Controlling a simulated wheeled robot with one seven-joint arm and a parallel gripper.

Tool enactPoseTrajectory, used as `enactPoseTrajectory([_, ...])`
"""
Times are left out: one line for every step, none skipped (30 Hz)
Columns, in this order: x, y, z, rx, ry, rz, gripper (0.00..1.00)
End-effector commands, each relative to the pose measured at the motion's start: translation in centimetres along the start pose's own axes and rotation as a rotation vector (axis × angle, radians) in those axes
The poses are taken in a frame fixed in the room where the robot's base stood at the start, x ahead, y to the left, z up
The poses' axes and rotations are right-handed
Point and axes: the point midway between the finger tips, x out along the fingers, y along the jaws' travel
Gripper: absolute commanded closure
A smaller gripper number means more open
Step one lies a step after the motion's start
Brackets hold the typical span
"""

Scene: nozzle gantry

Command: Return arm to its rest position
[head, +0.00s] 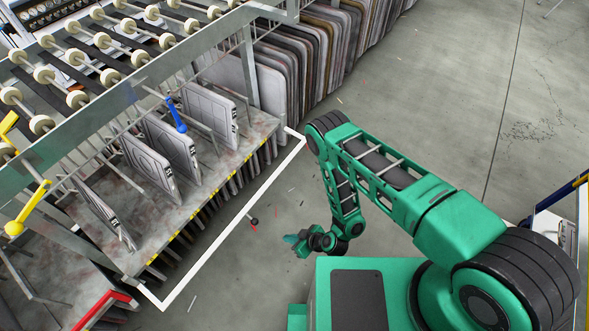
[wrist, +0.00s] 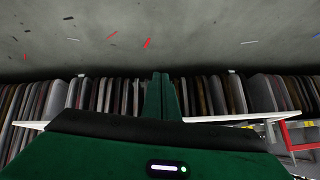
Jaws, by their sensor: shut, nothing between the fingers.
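My green arm reaches out from the right in the head view and folds back down at the elbow. My gripper (head: 296,241) is small in the head view, beside my green base and above the grey floor. In the wrist view my gripper (wrist: 162,78) shows its two green fingers pressed together, with nothing between them. The gripper is apart from the rack and touches nothing that I can see.
A metal rack (head: 200,205) with upright grey panels stands at left, with rollers above. A white bar (head: 228,230) runs along its front, near my arm. A blue handle (head: 176,115) and a yellow handle (head: 27,208) stick out. Open floor (head: 450,90) lies at upper right.

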Motion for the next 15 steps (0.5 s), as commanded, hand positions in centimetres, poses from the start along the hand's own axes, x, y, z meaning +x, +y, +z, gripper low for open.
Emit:
enactPoseTrajectory([0.0,0.2,-0.4,0.000,0.002,0.000,1.00])
enactPoseTrajectory([-0.1,0.3,-0.8,-0.001,0.002,-0.001,1.00])
enactPoseTrajectory([-0.2,0.6,-1.4,-0.001,0.003,-0.002,1.00])
enactPoseTrajectory([-0.3,0.9,-2.0,-0.001,0.002,-0.004,1.00])
enactPoseTrajectory([-0.5,1.3,-2.8,-0.001,0.002,-0.007,1.00])
enactPoseTrajectory([-0.7,1.8,-4.0,-0.001,0.000,-0.011,1.00])
enactPoseTrajectory([-1.0,2.3,-4.9,-0.002,-0.002,-0.013,1.00])
enactPoseTrajectory([-1.3,2.9,-5.9,-0.001,-0.005,-0.016,1.00])
enactPoseTrajectory([-1.9,3.6,-7.2,-0.002,-0.011,-0.019,1.00])
enactPoseTrajectory([-2.3,4.2,-8.3,0.000,-0.016,-0.021,1.00])
enactPoseTrajectory([-2.8,4.8,-9.2,-0.001,-0.021,-0.022,1.00])
enactPoseTrajectory([-3.5,5.6,-10.4,0.002,-0.029,-0.024,1.00])
enactPoseTrajectory([-4.0,6.2,-11.3,0.002,-0.036,-0.024,1.00])
enactPoseTrajectory([-4.6,6.8,-12.2,0.004,-0.041,-0.023,1.00])
enactPoseTrajectory([-5.4,7.7,-13.3,0.007,-0.051,-0.021,1.00])
